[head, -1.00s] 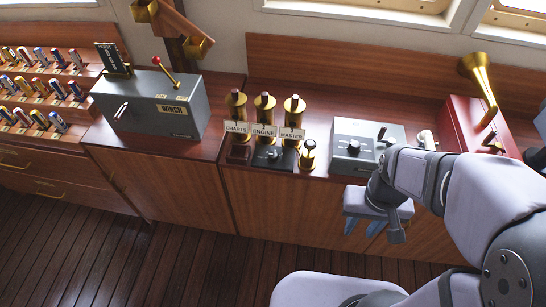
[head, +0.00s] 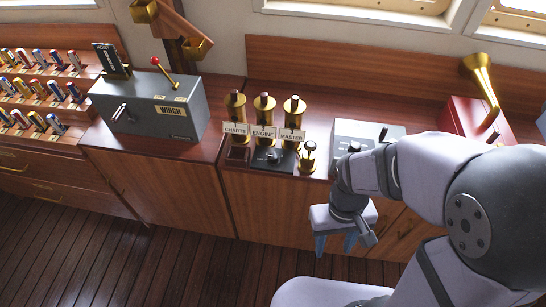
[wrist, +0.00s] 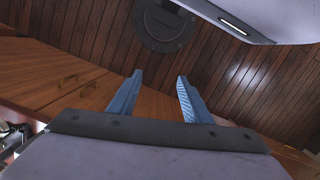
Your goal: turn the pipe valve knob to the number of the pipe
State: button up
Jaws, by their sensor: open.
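Three brass pipes stand in a row on the wooden counter, labelled CHARTS (head: 235,129), ENGINE (head: 263,132) and MASTER (head: 292,135). Small numbers above the names look like 1 and 2 on the first two; the third is unclear. A black knob (head: 272,156) sits on a dark base in front of the ENGINE pipe. Its pointer direction is too small to tell. My gripper (head: 336,243) is open and empty, pointing down in front of the counter, right of and nearer than the knob. Its blue fingers (wrist: 158,82) show apart in the wrist view, with no pipe or knob there.
A small brass piece (head: 308,158) stands right of the knob. A grey box (head: 352,130) is partly hidden by my arm. The grey WINCH box (head: 150,105) with a red-tipped lever stands left. A red box (head: 462,117) with a brass horn (head: 480,78) is right.

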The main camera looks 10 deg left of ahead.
jog(key=w+a+f+n+h+b, duration=0.1)
jog(key=w+a+f+n, duration=0.25)
jog(key=a, duration=0.25)
jog(key=m+t+y, duration=0.1)
jog(key=m+t, duration=0.5)
jog(key=m, duration=0.1)
send_near(273, 157)
jog(key=f, duration=0.1)
jog(key=shift+w+p+x, duration=0.15)
jog(key=shift+p+x, duration=0.15)
jog(key=shift+x, duration=1.6)
jog(key=shift+w+p+x, duration=0.15)
jog(key=shift+p+x, duration=0.15)
jog(key=shift+x, duration=1.6)
jog(key=shift+r, duration=0.15)
jog(key=c, duration=1.1)
